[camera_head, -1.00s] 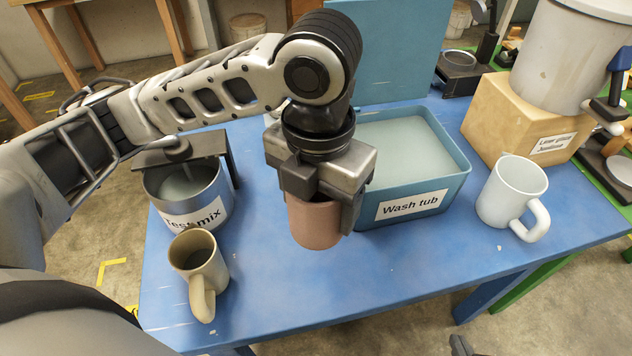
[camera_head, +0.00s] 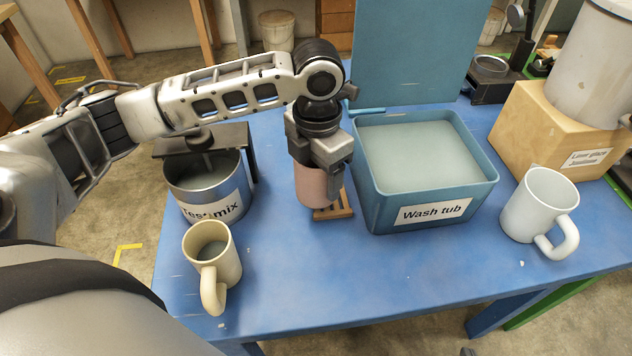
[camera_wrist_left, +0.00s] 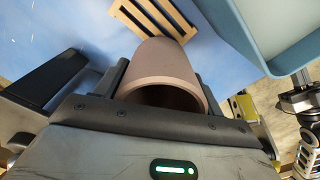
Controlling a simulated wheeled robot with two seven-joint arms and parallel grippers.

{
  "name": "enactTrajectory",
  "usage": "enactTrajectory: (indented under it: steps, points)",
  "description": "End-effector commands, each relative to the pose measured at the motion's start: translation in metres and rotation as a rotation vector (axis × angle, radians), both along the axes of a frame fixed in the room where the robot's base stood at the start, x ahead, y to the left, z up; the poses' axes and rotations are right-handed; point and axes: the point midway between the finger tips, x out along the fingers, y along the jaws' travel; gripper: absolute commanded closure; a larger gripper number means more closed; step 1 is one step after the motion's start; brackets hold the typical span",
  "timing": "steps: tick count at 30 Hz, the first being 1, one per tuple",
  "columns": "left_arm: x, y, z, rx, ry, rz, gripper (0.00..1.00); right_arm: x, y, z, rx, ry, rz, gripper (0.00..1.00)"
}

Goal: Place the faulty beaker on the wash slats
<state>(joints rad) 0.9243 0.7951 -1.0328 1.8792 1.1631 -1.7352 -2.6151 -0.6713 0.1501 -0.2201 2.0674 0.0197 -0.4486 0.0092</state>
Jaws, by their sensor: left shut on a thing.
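My left gripper (camera_head: 322,172) is shut on a pinkish-brown beaker (camera_head: 314,187), held upright with its open end toward the gripper. The beaker also shows between the fingers in the left wrist view (camera_wrist_left: 160,72). The wooden wash slats (camera_head: 338,207) lie on the blue table, partly hidden behind the beaker. In the left wrist view the slats (camera_wrist_left: 140,18) show just beyond the beaker's far end. I cannot tell whether the beaker touches them.
The wash tub (camera_head: 378,205) stands just right of the slats. A metal pot labelled "mix" (camera_head: 185,205) is at left, with a cream mug (camera_head: 228,262) in front. A white mug (camera_head: 530,215) and a wooden block (camera_head: 520,120) are at right. The front middle of the table (camera_head: 350,275) is clear.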

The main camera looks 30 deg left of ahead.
Motion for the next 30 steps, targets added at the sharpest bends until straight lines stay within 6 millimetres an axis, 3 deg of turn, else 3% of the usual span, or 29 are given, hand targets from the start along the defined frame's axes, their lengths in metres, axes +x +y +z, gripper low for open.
enactTrajectory:
  steps: [11, 22, 23, 24, 25, 30]
  points:
    - [0.006, 0.006, -0.039, 0.0, 0.001, 0.0, 0.61, 0.003, 0.001, 0.004, 0.004, -0.008, -0.003, 1.0]
    - [0.006, 0.006, -0.044, 0.0, 0.0, 0.0, 0.61, 0.005, 0.0, 0.005, 0.002, -0.014, -0.002, 1.0]
    - [0.006, 0.006, -0.044, 0.0, 0.001, 0.0, 0.26, 0.005, 0.0, 0.005, 0.002, -0.014, -0.002, 1.0]
    - [0.006, 0.006, -0.044, 0.0, 0.001, 0.0, 0.15, 0.005, 0.0, 0.005, 0.002, -0.014, -0.002, 1.0]
    - [0.006, 0.006, -0.044, 0.0, 0.001, 0.0, 0.09, 0.005, 0.0, 0.005, 0.002, -0.014, -0.002, 1.0]
    - [0.006, 0.006, -0.044, 0.0, 0.001, 0.0, 0.09, 0.005, 0.0, 0.004, 0.0, -0.013, -0.002, 1.0]
